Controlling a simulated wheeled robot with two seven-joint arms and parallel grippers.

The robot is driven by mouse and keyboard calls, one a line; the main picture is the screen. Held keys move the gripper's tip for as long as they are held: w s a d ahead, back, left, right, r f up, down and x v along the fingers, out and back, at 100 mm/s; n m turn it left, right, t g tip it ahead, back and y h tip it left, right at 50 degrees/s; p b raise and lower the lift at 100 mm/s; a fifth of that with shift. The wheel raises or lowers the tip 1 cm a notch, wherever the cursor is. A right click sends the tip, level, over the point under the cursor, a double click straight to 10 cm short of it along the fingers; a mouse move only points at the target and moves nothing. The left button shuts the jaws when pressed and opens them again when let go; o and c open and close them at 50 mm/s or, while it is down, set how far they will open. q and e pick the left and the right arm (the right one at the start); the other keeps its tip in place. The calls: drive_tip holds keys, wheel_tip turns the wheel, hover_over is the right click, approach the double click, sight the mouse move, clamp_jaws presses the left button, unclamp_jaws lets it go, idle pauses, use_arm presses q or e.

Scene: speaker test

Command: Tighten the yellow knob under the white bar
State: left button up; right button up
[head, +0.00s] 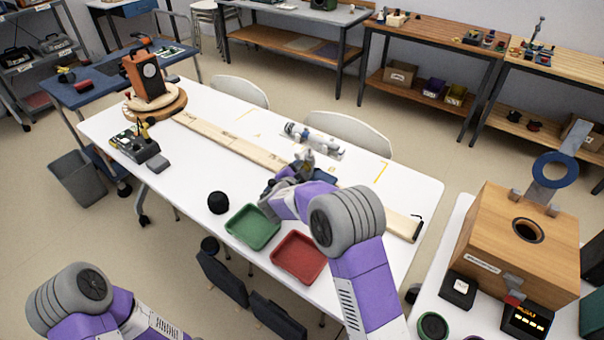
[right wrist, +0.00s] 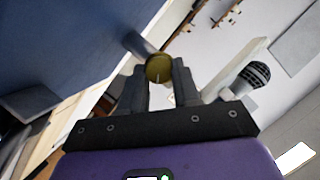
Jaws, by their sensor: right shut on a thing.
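The yellow knob (right wrist: 159,68) shows olive-yellow and round in the right wrist view, between the two dark fingers of my right gripper (right wrist: 158,88). The gripper is shut on it. A grey cylinder (right wrist: 138,45) lies right behind the knob. A pale white bar (right wrist: 236,68) runs slantwise to the right of the fingers. In the head view my right gripper (head: 284,180) is over the white table, partly hidden by its own wrist; the knob is not clear there. My left arm shows at the lower left, but its gripper is out of view.
A long wooden board (head: 225,139) crosses the table (head: 190,178). A wooden box (head: 500,238) stands at the right.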

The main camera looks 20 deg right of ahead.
drive_tip(key=o, duration=1.1)
drive_tip(key=shift+c, duration=0.2)
drive_tip(key=p+v, duration=0.2)
drive_tip(key=v, duration=0.4)
drive_tip(key=shift+s+a+r, duration=0.15)
drive_tip(key=shift+s+a, duration=0.05)
drive_tip(key=shift+s, duration=0.05)
drive_tip(key=shift+s+a+r, duration=0.1)
drive_tip(key=shift+s+a, duration=0.15)
drive_tip(key=shift+s, duration=0.1)
